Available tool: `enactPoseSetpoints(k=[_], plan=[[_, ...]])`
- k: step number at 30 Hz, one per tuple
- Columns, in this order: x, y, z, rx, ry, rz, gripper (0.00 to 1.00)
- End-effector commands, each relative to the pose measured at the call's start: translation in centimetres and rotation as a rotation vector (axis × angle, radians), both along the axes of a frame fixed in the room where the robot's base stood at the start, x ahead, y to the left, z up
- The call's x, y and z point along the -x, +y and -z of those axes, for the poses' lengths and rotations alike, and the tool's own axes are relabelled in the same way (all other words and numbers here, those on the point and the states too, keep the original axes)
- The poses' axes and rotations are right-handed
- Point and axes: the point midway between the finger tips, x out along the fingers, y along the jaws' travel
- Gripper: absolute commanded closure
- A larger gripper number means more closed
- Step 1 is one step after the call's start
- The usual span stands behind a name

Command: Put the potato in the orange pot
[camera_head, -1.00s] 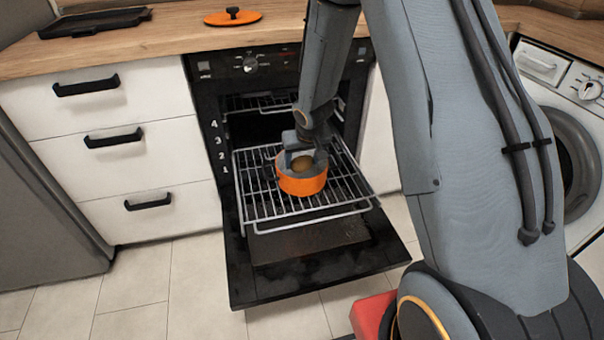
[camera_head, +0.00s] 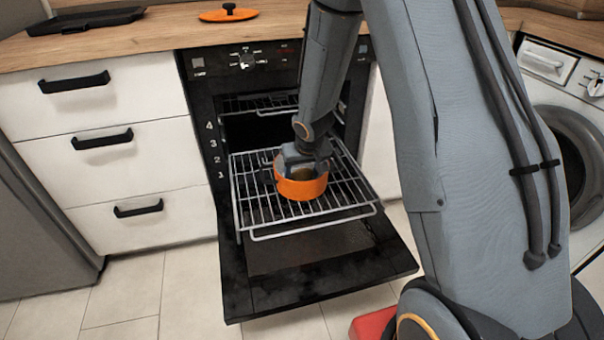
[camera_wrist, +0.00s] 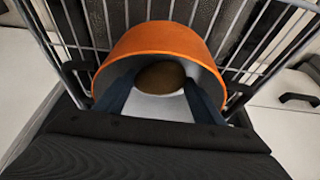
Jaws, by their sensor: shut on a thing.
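The orange pot (camera_head: 301,187) stands on the pulled-out oven rack (camera_head: 262,212), and its pale inside shows in the wrist view (camera_wrist: 160,106). The brown potato (camera_wrist: 161,78) is between my fingers, inside the pot's rim. My gripper (camera_head: 304,163) points down into the pot and is shut on the potato. In the head view the gripper covers most of the potato. I cannot tell whether the potato touches the pot's floor.
The oven door (camera_head: 320,277) hangs open below the rack. An orange lid (camera_head: 229,13) and a dark tray (camera_head: 85,20) lie on the wooden counter (camera_head: 160,38). White drawers (camera_head: 105,150) stand left, a washing machine (camera_head: 560,120) right.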

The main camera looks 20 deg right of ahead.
Motion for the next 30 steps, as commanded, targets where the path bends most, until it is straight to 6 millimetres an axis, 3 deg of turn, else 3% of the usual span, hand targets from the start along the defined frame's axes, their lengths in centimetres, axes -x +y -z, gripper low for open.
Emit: enactPoseSetpoints(k=[2,3,4,17,30], plan=[[0.0,0.0,0.3,0.000,0.000,0.000,0.63],[0.0,0.0,0.2,0.000,0.000,0.000,0.33],[0.0,0.0,0.2,0.000,0.000,0.000,0.30],[0.1,0.0,-0.3,0.000,0.001,0.000,0.30],[2.4,0.0,-6.0,0.000,0.000,0.000,0.30]])
